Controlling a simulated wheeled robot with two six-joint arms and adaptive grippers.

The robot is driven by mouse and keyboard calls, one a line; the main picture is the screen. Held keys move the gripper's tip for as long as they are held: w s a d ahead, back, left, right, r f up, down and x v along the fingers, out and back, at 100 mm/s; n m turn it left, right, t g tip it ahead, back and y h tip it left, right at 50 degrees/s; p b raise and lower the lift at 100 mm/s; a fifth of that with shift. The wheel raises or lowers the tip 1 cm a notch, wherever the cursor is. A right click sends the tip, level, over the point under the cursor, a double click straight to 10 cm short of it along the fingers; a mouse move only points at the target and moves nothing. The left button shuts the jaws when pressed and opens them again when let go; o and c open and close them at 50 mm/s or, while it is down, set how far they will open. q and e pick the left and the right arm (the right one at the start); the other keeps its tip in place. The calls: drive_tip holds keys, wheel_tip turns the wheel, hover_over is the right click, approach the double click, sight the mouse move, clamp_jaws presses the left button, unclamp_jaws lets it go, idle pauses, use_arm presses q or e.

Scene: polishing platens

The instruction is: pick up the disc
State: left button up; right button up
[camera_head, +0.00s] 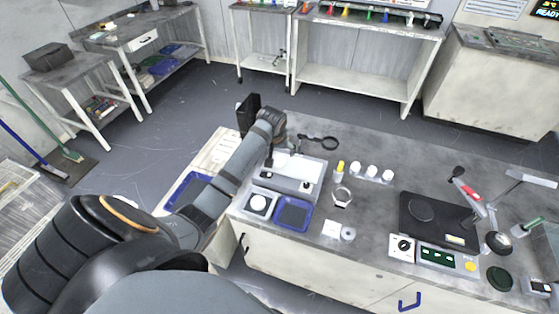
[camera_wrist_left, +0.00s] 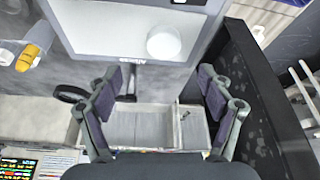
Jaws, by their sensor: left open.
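A flat white disc (camera_head: 258,203) lies on a square pad at the bench's left front, beside a blue tray (camera_head: 292,213). In the left wrist view a white round piece (camera_wrist_left: 163,42) lies on a grey plate with a dark border; I cannot tell whether it is the same disc. My left gripper (camera_head: 277,138) is over the back left of the bench, behind the grey-and-white unit, apart from the disc. In the left wrist view its two fingers (camera_wrist_left: 160,100) are spread, with nothing between them. My right gripper is not in view.
A dark upright panel (camera_head: 248,113) stands close beside my left gripper. A black ring-shaped tool (camera_head: 325,143), a yellow-capped bottle (camera_head: 340,168) and several white jars (camera_head: 371,171) are to the right. A black machine (camera_head: 438,221) stands farther right. The bench's back middle is clear.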

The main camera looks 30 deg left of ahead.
sight(279, 160)
use_arm(q)
drive_tip(key=x, duration=0.3)
drive_tip(key=shift+w+f, duration=0.15)
drive_tip(key=shift+f, duration=0.15)
drive_tip(key=shift+a+f, duration=0.15)
drive_tip(key=shift+f, duration=0.1)
drive_tip(key=x, duration=0.4)
drive_tip(key=shift+a+p, duration=0.15)
drive_tip(key=shift+p, duration=0.15)
drive_tip(key=shift+w+a+f, duration=0.1)
drive_tip(key=shift+f, duration=0.2)
drive_tip(key=shift+r, duration=0.1)
drive_tip(key=c, duration=1.3)
